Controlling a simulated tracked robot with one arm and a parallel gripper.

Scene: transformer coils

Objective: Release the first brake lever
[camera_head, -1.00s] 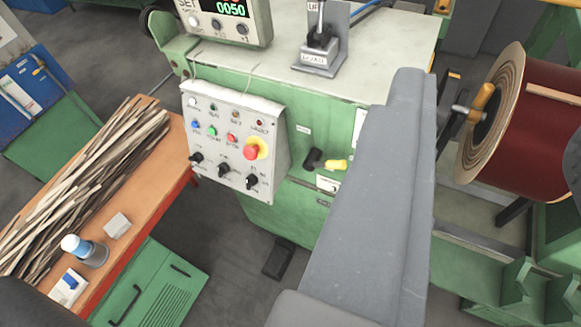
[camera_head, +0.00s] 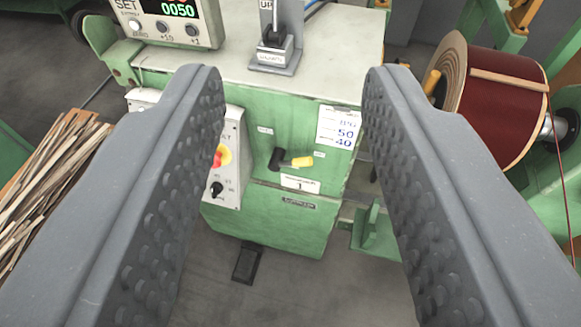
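A small lever with a black hub and a yellow grip (camera_head: 300,162) sticks out of the green machine front (camera_head: 270,215). The grip points to the right. A label with the number 1 sits just below it. My gripper (camera_head: 290,85) is open and empty, with its two grey, studded fingers wide apart. The lever shows between the fingers, farther off, and neither finger appears to touch it. A second lever in a grey upright bracket (camera_head: 277,55) stands on the machine top, with an UP mark. I cannot tell from the frame which lever is the brake.
A control box (camera_head: 228,160) with a red and yellow button is partly hidden behind the left finger. A dark red coil (camera_head: 500,90) is at the right. Wooden strips (camera_head: 50,165) lie at the left. A black pedal (camera_head: 248,262) is on the floor.

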